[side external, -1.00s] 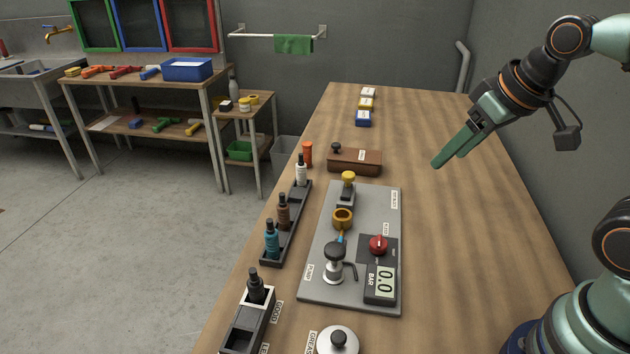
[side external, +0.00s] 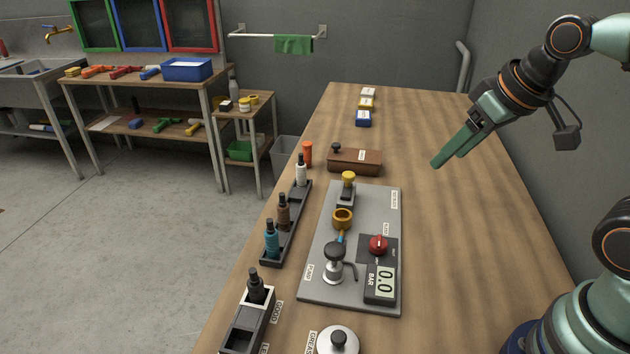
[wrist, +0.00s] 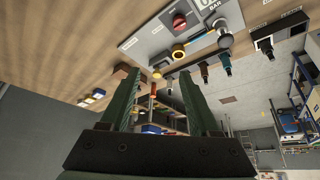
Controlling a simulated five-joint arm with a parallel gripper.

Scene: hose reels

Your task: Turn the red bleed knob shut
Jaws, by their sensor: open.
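The red bleed knob (side external: 378,244) sits on a dark block on the grey plate (side external: 320,283), above a gauge (side external: 381,284) that reads 0.0 BAR. The knob also shows in the wrist view (wrist: 179,21), near the top. A black-topped pump (side external: 334,262) stands left of the gauge, and a brass ring (side external: 342,217) stands behind it. My gripper (side external: 447,160) is open and empty, its green fingers in the air over the table's right side, up and right of the knob and well apart from it. Both fingers show apart in the wrist view (wrist: 160,95).
A dark rack (side external: 287,224) with several bottles stands left of the plate. A brown box (side external: 354,161) lies behind it. A black-and-white holder (side external: 250,322) and a round white lid (side external: 338,341) are at the front. The table's right side is clear.

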